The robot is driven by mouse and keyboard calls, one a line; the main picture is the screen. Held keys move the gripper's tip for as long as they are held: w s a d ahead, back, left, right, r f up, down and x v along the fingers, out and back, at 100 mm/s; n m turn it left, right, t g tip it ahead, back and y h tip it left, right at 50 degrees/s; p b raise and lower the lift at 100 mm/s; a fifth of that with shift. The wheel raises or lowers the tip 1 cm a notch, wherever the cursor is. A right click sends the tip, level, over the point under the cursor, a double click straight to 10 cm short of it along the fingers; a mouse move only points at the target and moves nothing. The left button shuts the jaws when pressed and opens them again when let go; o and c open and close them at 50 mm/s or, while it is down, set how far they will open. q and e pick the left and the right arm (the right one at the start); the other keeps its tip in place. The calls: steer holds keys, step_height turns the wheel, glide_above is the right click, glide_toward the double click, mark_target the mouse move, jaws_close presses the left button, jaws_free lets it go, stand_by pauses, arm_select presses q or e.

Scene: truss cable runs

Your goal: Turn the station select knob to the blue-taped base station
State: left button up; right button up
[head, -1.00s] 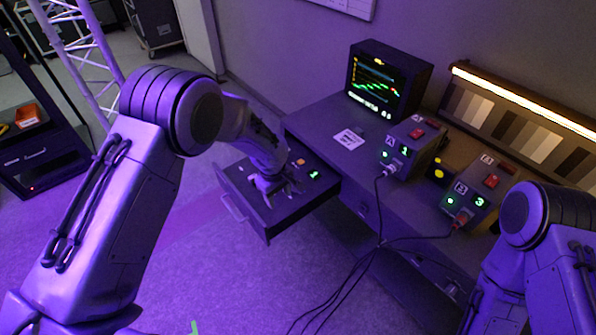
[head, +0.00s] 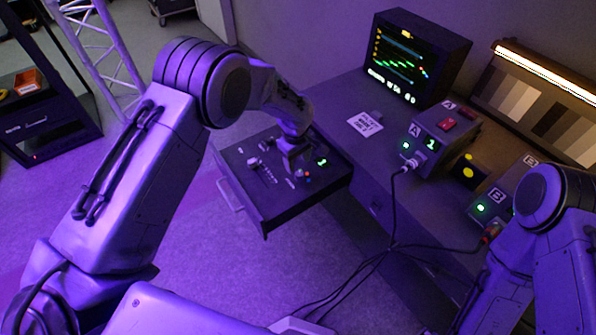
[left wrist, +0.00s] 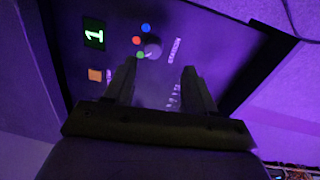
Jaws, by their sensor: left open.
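The station select knob (left wrist: 152,47) is a small dark round knob on the drawer's control panel. Blue (left wrist: 146,28), red (left wrist: 136,41) and green (left wrist: 141,55) dots lie around one side of it. A green display (left wrist: 94,33) on the panel reads 1. My left gripper (left wrist: 159,68) is open above the panel, with the knob just beyond its fingertips, nearer the left finger. In the head view the left gripper (head: 291,160) is over the drawer (head: 265,212) and partly hides the panel. Base station A (head: 440,140) shows 1; base station B (head: 488,205) is partly covered by my right arm. I see no blue tape clearly.
A monitor (head: 414,60) with coloured traces stands on the desk behind the drawer. A white card (head: 365,124) lies on the desk. Black cables (head: 392,215) hang from the stations to the floor.

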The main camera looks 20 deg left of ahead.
mark_target(299, 173)
arm_select(q)
steer(key=shift+g, duration=0.3)
steer(key=f, duration=0.2)
steer(key=w+f, duration=0.1)
steer(key=f, duration=0.1)
steer(key=w+f, duration=0.1)
steer(key=f, duration=0.2)
steer(key=shift+w+p, duration=0.1)
steer(key=shift+p, duration=0.25)
steer(key=shift+f, duration=0.25)
steer(key=shift+s, duration=0.35)
steer(key=shift+w, duration=0.1)
steer(key=shift+c, duration=0.9)
steer(key=shift+f, duration=0.1)
jaws_close()
arm_select(e)
steer(key=shift+w+r, duration=0.35)
steer(key=shift+w, duration=0.2)
